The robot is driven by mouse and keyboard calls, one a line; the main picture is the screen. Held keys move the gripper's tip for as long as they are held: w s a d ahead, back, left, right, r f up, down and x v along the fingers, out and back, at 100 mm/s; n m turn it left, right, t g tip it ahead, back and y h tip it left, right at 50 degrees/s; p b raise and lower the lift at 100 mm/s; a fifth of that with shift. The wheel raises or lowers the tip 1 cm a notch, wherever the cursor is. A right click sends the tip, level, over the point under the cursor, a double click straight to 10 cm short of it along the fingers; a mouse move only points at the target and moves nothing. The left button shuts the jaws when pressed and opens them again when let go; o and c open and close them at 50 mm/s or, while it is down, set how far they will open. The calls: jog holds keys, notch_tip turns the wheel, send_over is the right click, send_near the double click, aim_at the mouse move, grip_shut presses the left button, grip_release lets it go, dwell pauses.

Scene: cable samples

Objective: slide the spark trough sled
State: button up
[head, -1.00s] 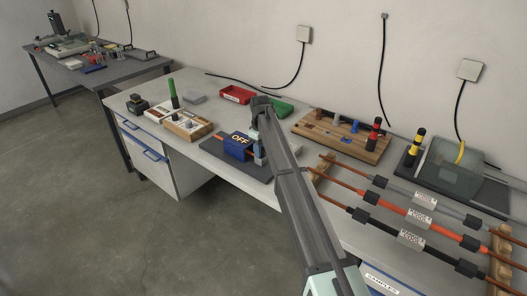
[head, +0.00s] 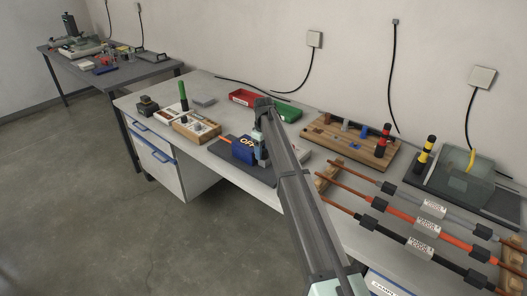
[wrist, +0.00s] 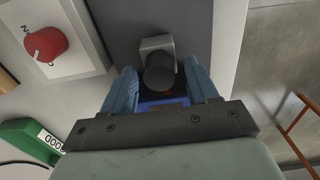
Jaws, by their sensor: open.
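A blue block marked "OFF" (head: 241,153) sits on a dark grey base plate (head: 258,178), with an orange cable at its left; this looks like the spark trough. I cannot tell for sure which part is the sled. My gripper (head: 263,157) points down at the block's right side and hides part of it and its label. In the wrist view, my open gripper (wrist: 160,72) has its blue fingers on either side of a dark round knob (wrist: 158,72) by a grey bracket (wrist: 155,43). A blue strip (wrist: 160,105) shows below the knob. Contact cannot be told.
A red tray (head: 243,97) and green tray (head: 287,113) stand behind. A white panel with a red knob (wrist: 46,44) lies beside the plate. A wooden board (head: 345,147) and rack of cable samples (head: 428,210) are to the right. The bench front edge is close.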

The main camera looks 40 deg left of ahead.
notch_tip(320, 180, up, 14)
jog(key=shift+f, duration=0.15)
dwell(0.4)
dwell(0.4)
